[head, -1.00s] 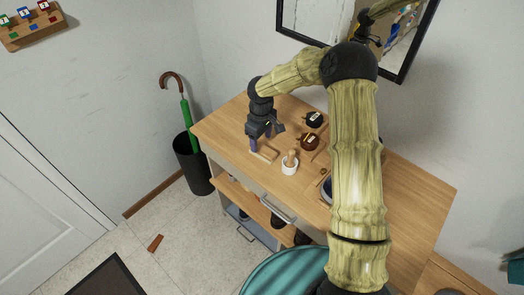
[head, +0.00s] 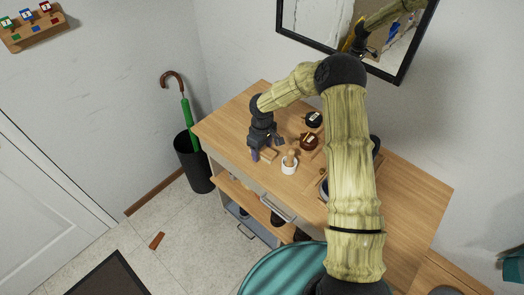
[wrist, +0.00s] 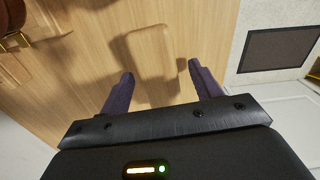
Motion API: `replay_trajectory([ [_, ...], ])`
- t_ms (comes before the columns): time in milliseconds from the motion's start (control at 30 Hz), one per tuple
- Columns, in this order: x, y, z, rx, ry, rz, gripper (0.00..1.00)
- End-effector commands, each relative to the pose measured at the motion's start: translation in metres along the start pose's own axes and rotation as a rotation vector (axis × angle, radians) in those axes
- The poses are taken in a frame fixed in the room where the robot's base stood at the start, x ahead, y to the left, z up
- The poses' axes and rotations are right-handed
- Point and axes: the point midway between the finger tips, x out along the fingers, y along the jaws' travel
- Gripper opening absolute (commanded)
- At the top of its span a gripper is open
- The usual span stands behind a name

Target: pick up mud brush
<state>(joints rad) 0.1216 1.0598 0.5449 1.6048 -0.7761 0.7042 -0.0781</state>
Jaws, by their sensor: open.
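A light wooden block (head: 269,156), likely the mud brush, lies on the wooden cabinet top near its front left edge. In the wrist view the block (wrist: 150,52) is a rounded rectangle almost the colour of the tabletop; no bristles show. My gripper (head: 266,150) is above the block, pointing down. In the wrist view its two dark purple fingers (wrist: 160,74) are spread apart, with the block's near end between and just beyond the tips. Nothing is held. Whether the fingers are level with the block cannot be told.
A white cup (head: 289,167) with a wooden-topped item stands just right of the block. A brown jar (head: 309,142) and a black jar (head: 313,119) are behind it. An umbrella stand (head: 194,163) is left of the cabinet (head: 410,190). A mirror hangs behind.

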Motion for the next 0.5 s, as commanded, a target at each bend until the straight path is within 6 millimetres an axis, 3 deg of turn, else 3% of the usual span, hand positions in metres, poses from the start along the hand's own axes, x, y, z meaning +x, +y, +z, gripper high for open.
replay_trajectory([
  [67,-0.0002,0.0,0.0,0.0,0.0,0.0,0.64],
  [300,-0.0003,0.0,0.0,0.0,0.0,0.0,0.17],
  [500,-0.0004,0.0,-0.0001,0.0,0.0,0.0,0.14],
])
